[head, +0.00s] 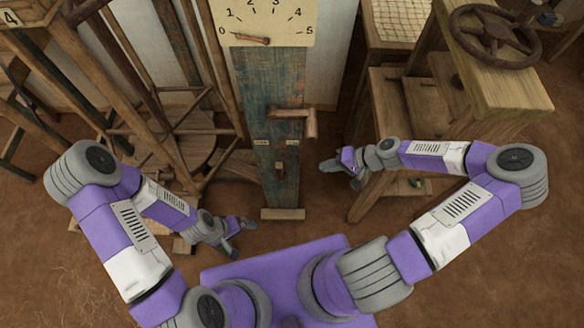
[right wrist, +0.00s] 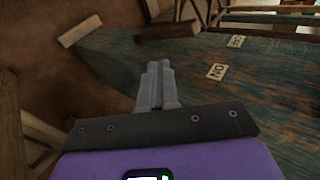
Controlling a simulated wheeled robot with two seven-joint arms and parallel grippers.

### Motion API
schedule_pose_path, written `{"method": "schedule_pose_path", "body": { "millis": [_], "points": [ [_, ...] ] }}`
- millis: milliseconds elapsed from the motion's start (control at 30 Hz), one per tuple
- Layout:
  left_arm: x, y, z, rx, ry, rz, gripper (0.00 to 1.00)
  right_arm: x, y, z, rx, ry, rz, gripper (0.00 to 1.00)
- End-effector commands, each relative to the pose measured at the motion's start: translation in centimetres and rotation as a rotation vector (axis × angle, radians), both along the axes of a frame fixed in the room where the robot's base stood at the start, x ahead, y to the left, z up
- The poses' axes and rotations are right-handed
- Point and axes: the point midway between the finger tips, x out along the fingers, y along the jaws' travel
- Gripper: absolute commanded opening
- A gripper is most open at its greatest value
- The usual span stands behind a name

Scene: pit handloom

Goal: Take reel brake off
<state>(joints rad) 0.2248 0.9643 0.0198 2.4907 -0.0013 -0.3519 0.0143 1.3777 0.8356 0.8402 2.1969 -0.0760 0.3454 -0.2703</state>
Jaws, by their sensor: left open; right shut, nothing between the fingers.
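A weathered blue-green post (head: 272,100) stands in the middle of the head view. A small wooden lever (head: 280,170) is on its lower front, below two small pale labels. The right label (head: 291,143) reads ON in the right wrist view (right wrist: 217,71); the left label (head: 262,143) is too small to read. The lever shows beyond my fingertips in the right wrist view (right wrist: 167,30). My right gripper (head: 327,166) is shut and empty, right of the post and apart from the lever. My left gripper (head: 240,236) is open and empty, low and left of the post.
A wooden crank handle (head: 295,115) juts from the post above the lever. A dial (head: 266,20) numbered 0 to 5 tops it, its pointer near 0. Wooden frames stand left; a bench with a dark handwheel (head: 494,34) stands right. A foot block (head: 283,213) lies at the post's base.

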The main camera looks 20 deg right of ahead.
Motion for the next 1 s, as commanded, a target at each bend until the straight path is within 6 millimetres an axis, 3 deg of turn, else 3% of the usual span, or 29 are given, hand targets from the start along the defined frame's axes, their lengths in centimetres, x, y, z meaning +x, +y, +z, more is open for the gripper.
{"method": "schedule_pose_path", "body": {
  "millis": [367,833,1000],
  "points": [
    [0.0,0.0,-0.5,0.0,0.0,0.0,1.0,0.3,0.8,-0.8,0.002,0.001,0.002,0.0],
    [0.0,0.0,-4.1,0.0,0.0,0.0,1.0,3.3,7.2,-7.1,0.001,0.002,0.005,0.0],
    [0.0,0.0,-4.6,0.0,0.0,0.0,1.0,4.4,9.3,-6.6,-0.001,0.0,0.003,0.0]
  ]
}}
